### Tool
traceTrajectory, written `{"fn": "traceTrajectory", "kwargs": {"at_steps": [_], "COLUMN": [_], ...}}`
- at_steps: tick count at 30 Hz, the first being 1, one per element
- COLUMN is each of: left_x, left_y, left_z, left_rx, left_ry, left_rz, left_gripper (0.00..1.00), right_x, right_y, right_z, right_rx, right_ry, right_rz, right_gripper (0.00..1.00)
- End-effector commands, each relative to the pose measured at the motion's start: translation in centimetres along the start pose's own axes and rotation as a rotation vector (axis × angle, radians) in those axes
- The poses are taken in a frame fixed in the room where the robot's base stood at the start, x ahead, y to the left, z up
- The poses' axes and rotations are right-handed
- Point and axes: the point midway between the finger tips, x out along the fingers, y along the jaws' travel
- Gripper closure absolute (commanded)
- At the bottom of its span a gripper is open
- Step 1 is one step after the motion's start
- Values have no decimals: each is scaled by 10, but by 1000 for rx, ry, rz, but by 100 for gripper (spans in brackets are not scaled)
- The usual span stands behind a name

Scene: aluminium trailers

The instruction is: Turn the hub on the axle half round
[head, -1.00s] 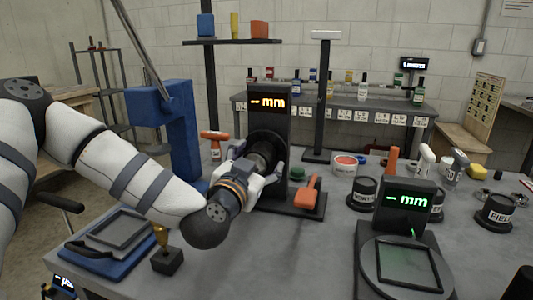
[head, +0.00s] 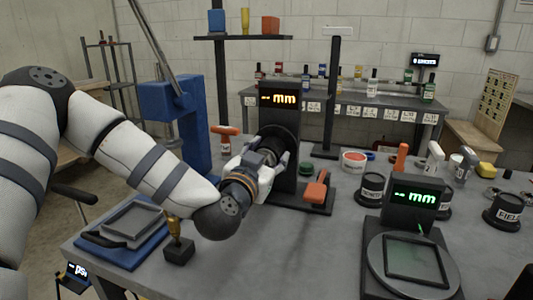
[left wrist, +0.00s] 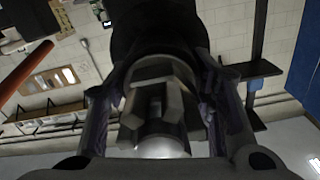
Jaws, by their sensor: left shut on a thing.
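The hub (head: 284,142) is a dark round part on the front of a black upright stand with a lit "mm" display (head: 283,98). My left gripper (head: 273,152) reaches it from the front left and is shut on it; the fingers hide much of the hub and axle. In the left wrist view the two fingers (left wrist: 162,105) stand on either side of a dark grey, stepped round part (left wrist: 160,72), with a large black round body behind it. How far the hub is turned cannot be read. My right gripper is not in view.
An orange-handled tool (head: 316,188) lies on the stand's base, right of the hub. A blue post (head: 188,125) stands to the left. A blue tray (head: 122,245) and a brass-topped block (head: 178,248) are at front left. A second "mm" display (head: 414,197) with a round plate stands front right.

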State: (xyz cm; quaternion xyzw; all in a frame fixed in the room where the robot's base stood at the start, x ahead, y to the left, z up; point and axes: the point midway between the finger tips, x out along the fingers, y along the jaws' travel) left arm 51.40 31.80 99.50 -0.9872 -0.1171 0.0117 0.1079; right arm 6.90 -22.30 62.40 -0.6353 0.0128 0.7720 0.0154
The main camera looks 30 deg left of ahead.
Motion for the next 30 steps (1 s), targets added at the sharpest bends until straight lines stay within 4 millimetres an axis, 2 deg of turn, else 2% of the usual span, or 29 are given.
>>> {"fn": "traceTrajectory", "kwargs": {"at_steps": [2,9,30], "left_x": [-1,0,0], "left_y": [-2,-3,-5], "left_z": [-6,-4,1], "left_rx": [-48,-265,-933], "left_ry": [8,5,2], "left_rz": [-2,-2,-2], "left_gripper": [79,79,79], "right_x": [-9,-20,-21], "right_y": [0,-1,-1], "right_z": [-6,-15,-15], "right_rx": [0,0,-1], "right_ry": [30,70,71], "right_rz": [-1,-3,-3], "right_gripper": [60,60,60]}}
